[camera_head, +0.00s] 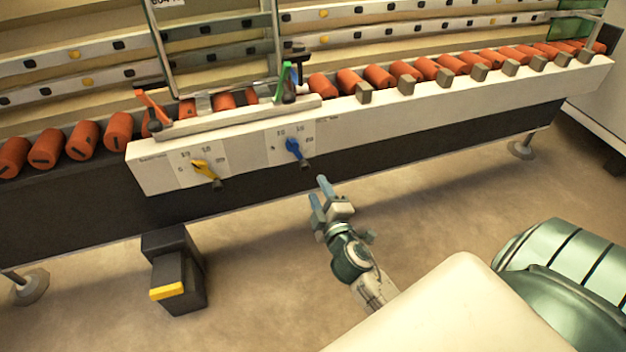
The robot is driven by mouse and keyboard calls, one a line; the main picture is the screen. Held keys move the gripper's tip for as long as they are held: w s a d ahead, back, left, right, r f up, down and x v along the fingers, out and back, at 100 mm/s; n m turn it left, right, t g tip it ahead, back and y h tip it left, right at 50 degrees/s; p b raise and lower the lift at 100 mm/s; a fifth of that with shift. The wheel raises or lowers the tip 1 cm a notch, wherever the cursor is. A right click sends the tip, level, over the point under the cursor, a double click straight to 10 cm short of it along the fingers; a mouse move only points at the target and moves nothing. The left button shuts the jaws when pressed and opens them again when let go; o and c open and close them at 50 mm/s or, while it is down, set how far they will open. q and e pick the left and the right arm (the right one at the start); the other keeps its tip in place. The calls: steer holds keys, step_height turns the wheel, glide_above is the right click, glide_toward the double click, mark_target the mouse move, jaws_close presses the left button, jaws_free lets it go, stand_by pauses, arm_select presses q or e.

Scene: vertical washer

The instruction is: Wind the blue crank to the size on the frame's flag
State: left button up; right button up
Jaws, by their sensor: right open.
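The blue crank (295,149) sits on the pale front panel of the washer, with its handle pointing down and to the right. Small printed marks surround it, too small to read. A glass frame (216,55) stands on the roller line above the cranks. A white flag (168,2) on the frame is cut off at the top edge, and its text is only partly seen. My right gripper (318,191) is open and empty, below and a little right of the blue crank, apart from it. My left gripper is not in view.
A yellow crank (204,170) sits left of the blue one on the same panel. Orange rollers (84,139) line the conveyor. A dark foot pedal (176,275) with a yellow strip stands on the floor. The floor (262,262) between pedal and right gripper is clear.

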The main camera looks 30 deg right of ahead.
mark_target(306, 170)
steer(key=w+m+p, duration=0.1)
steer(key=w+m, duration=0.2)
steer(key=m, duration=0.1)
steer(key=w+d+m+p, duration=0.1)
steer(key=w+m, duration=0.2)
steer(key=m, duration=0.1)
steer(key=w+m+p, duration=0.1)
steer(key=w+m, duration=0.2)
steer(key=m, duration=0.1)
steer(key=shift+w+d+f, duration=0.15)
steer(key=shift+w+d, duration=0.1)
steer(key=shift+d, duration=0.15)
